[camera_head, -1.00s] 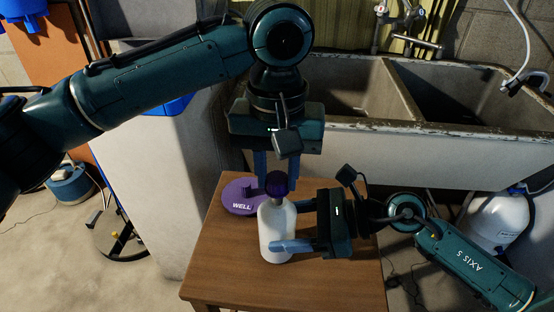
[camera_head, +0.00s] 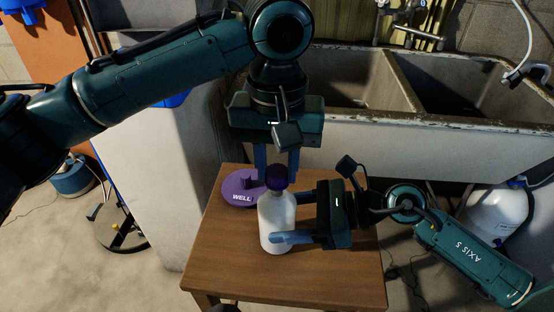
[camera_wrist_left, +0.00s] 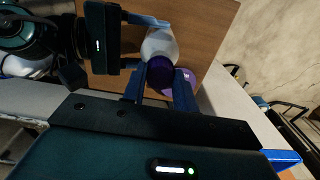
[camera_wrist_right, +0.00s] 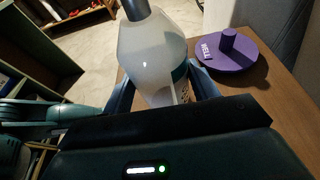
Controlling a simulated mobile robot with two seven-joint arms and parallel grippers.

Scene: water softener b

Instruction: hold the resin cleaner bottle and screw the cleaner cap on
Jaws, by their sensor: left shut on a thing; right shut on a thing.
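The white resin cleaner bottle (camera_head: 277,224) stands upright on the small wooden table. My right gripper (camera_head: 282,222) comes from the right and is shut around the bottle's body; the right wrist view shows the bottle (camera_wrist_right: 150,55) between its fingers. The dark purple cleaner cap (camera_head: 276,176) is at the bottle's top, over the neck. My left gripper (camera_head: 277,172) points down from above, shut on the cap; the cap (camera_wrist_left: 160,72) shows between its fingers in the left wrist view. Whether the cap's thread is engaged cannot be told.
A round purple piece marked WELL (camera_head: 241,190) lies on the wooden table (camera_head: 225,260), just left of and behind the bottle. A concrete double sink (camera_head: 400,145) stands behind. A white tank (camera_head: 497,218) is on the floor at the right. The table's front is clear.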

